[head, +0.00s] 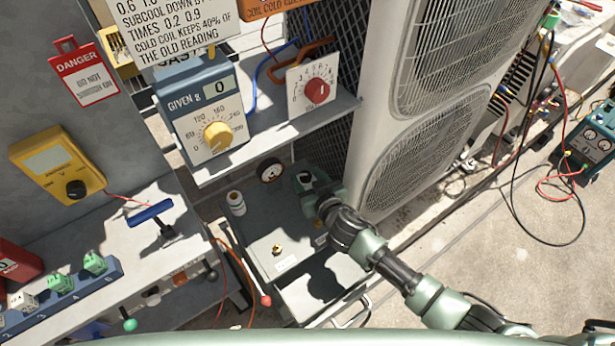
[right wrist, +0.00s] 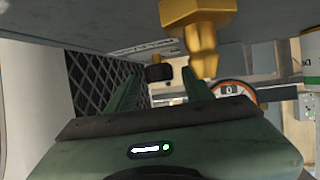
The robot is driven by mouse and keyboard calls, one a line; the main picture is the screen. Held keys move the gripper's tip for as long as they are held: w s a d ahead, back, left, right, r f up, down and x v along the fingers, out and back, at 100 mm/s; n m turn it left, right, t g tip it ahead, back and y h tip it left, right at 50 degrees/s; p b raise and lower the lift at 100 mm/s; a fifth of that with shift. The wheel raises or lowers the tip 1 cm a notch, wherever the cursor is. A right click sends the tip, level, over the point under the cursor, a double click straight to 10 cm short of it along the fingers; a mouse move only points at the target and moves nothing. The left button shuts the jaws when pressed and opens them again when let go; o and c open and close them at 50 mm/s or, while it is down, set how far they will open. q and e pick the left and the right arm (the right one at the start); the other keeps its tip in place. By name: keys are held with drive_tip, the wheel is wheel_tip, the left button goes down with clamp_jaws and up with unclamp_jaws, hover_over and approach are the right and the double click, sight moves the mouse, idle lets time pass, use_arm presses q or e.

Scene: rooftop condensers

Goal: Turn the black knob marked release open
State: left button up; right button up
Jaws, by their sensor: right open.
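In the right wrist view a small black knob (right wrist: 159,73) sits at the edge of a grey surface, close to a strip of small print too blurred to read. In the picture it lies between the two green fingers of my right gripper (right wrist: 160,85), which are apart and empty; I cannot tell how far beyond the tips it is. In the head view my right gripper (head: 311,184) is low over the back of a grey box (head: 252,232), beside the big condenser. It hides that part of the box, and I cannot make out the knob there. My left gripper is out of view.
A brass fitting (head: 277,249) stands on the box and looms close in the right wrist view (right wrist: 200,35). A white roll (head: 236,203) and a round gauge (head: 270,170) are left of my gripper. The meter shelf (head: 275,135) overhangs behind; the condenser (head: 410,150) borders the right.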

drive_tip(key=shift+w, duration=0.1)
clamp_jaws()
drive_tip(key=n+y+p, duration=0.1)
drive_tip(key=n+g+y+p, duration=0.1)
drive_tip(key=p, duration=0.1)
drive_tip(key=shift+w+d+r+n+g+y+p, duration=0.1)
drive_tip(key=shift+d+r+n+g+y+p, duration=0.1)
drive_tip(key=shift+r+n+g+y+p, duration=0.15)
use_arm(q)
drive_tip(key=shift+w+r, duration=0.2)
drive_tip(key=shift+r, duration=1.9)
use_arm(e)
drive_tip(key=shift+f+n+g+y, duration=0.35)
drive_tip(key=shift+n+g+y, duration=0.3)
drive_tip(key=shift+n+y, duration=0.35)
unclamp_jaws()
drive_tip(key=shift+d, duration=0.1)
